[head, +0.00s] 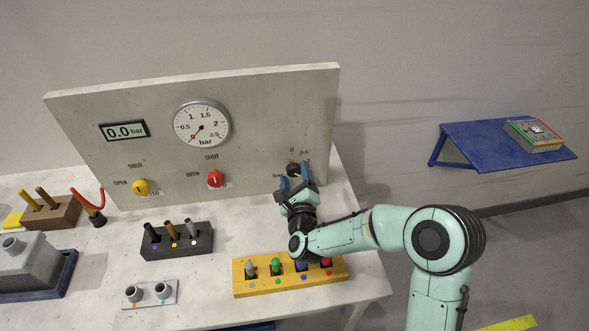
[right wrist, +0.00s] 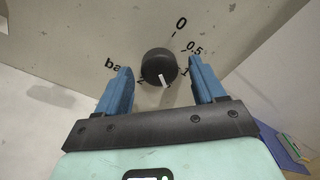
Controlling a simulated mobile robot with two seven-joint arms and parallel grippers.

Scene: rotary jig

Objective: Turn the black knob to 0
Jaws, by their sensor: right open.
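The black knob (head: 292,168) is on the right part of the upright grey panel (head: 260,120), partly hidden by my gripper. In the right wrist view the round knob (right wrist: 158,66) has a white mark on its lower edge, pointing down and away from the printed 0 (right wrist: 181,23). The 0.5 and 1 labels are at its right. My right gripper (head: 294,179) is open in front of the panel. In the right wrist view its blue fingers (right wrist: 160,72) stand on either side of the knob with gaps; I cannot tell how far they reach around it.
Yellow (head: 141,187) and red (head: 216,179) knobs sit left on the panel. A yellow block (head: 240,283) with several coloured pegs lies below my right arm. A blue shelf (head: 480,145) is at right.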

